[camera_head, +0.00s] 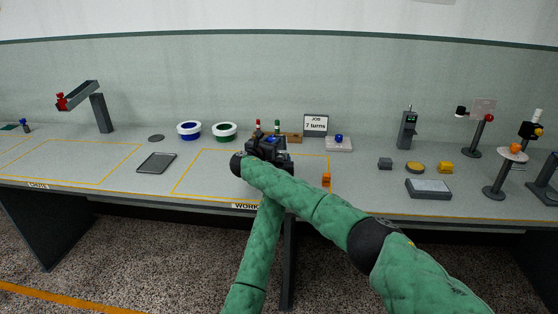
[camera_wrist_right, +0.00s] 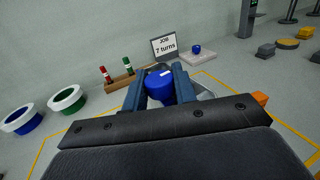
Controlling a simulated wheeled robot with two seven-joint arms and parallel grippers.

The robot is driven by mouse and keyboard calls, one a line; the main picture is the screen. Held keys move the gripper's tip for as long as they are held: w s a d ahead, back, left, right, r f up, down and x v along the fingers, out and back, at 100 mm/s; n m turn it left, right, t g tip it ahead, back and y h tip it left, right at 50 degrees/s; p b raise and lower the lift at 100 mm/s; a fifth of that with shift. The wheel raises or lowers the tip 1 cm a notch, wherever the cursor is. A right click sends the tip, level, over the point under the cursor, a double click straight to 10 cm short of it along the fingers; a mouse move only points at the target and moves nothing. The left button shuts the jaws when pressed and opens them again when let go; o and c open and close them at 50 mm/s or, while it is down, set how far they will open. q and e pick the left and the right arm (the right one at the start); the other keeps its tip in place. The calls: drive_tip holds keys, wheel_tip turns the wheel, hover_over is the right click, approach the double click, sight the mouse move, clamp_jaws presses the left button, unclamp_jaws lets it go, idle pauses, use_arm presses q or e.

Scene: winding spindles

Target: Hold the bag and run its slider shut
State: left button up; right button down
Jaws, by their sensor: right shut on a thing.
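My right gripper (camera_head: 268,150) is over the yellow-outlined work area, low near the table. In the right wrist view its two fingers (camera_wrist_right: 160,88) are shut on a blue round piece (camera_wrist_right: 159,86) with a white mark on top. A pale, see-through sheet-like thing (camera_wrist_right: 205,92) shows beside the right finger; I cannot tell whether it is the bag. A pale flat pad (camera_head: 346,147) with a blue knob (camera_head: 339,138) lies behind, apart from the gripper. No slider can be made out. My left gripper does not show.
A wooden rack (camera_head: 293,137) with a red and a green piece and a "7 turns" sign (camera_head: 316,125) stand behind. Blue (camera_head: 189,130) and green (camera_head: 225,132) ringed bowls are left. An orange block (camera_head: 326,180) is close on the right. The left outlined area is clear.

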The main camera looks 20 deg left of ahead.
drive_tip(key=shift+w+a, duration=0.2)
drive_tip(key=shift+w, duration=0.55)
drive_tip(key=shift+w+a, duration=0.2)
drive_tip(key=shift+w, duration=0.55)
drive_tip(key=c, duration=1.1)
unclamp_jaws()
drive_tip(key=shift+s+a+f, duration=0.1)
drive_tip(key=shift+s, duration=0.4)
drive_tip(key=v, duration=1.1)
